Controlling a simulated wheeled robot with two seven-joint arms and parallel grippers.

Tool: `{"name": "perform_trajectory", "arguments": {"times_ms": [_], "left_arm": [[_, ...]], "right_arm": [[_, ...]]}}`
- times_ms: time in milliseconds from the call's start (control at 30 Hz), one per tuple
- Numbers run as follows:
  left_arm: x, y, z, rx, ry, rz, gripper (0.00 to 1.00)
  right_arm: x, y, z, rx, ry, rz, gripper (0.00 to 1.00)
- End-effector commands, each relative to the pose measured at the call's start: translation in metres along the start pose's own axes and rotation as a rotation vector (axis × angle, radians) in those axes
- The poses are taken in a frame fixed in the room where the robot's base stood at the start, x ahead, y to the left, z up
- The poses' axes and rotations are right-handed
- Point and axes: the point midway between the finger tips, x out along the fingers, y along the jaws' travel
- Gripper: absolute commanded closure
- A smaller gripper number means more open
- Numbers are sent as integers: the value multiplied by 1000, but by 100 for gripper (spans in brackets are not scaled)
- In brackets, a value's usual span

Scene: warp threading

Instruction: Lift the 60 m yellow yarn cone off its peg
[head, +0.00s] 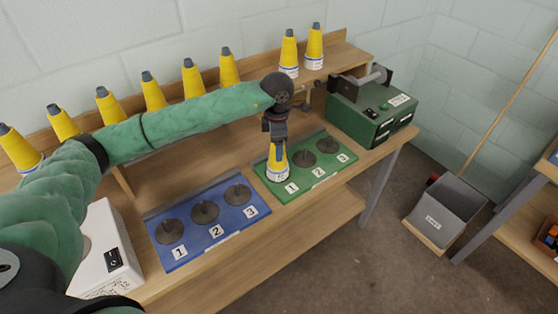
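A yellow yarn cone (278,163) with a white label stands upright over the position 1 end of the green board (318,176). The label is too small to read. The cone hides whatever peg is under it, so I cannot tell whether it rests on the board. My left gripper (278,143) points down at the cone's top, with its fingers at the tip. I cannot tell whether they are closed on it. More yellow cones stand along the back shelf, such as one (193,80) in the middle and one (314,47) at the right end. My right gripper is out of view.
A blue board (187,243) with three dark discs lies left of the green board. A green machine (371,108) stands at the bench's right end. A white box (106,255) with a switch is at left.

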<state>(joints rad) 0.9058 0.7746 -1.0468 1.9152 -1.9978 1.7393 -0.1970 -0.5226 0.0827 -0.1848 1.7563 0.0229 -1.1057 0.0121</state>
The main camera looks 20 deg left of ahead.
Motion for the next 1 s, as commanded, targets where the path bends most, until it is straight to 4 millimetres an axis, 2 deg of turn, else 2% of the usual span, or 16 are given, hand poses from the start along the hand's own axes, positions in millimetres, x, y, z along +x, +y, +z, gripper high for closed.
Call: {"name": "perform_trajectory", "arguments": {"times_ms": [200,400,667,1000], "left_arm": [[0,0,0,0,0,0,27],[0,0,0,0,0,0,64],[-4,0,0,0,-1,1,64],[-23,1,0,-1,-1,2,64]], "right_arm": [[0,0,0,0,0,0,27],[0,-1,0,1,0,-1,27],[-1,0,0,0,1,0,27],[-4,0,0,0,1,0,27]]}}
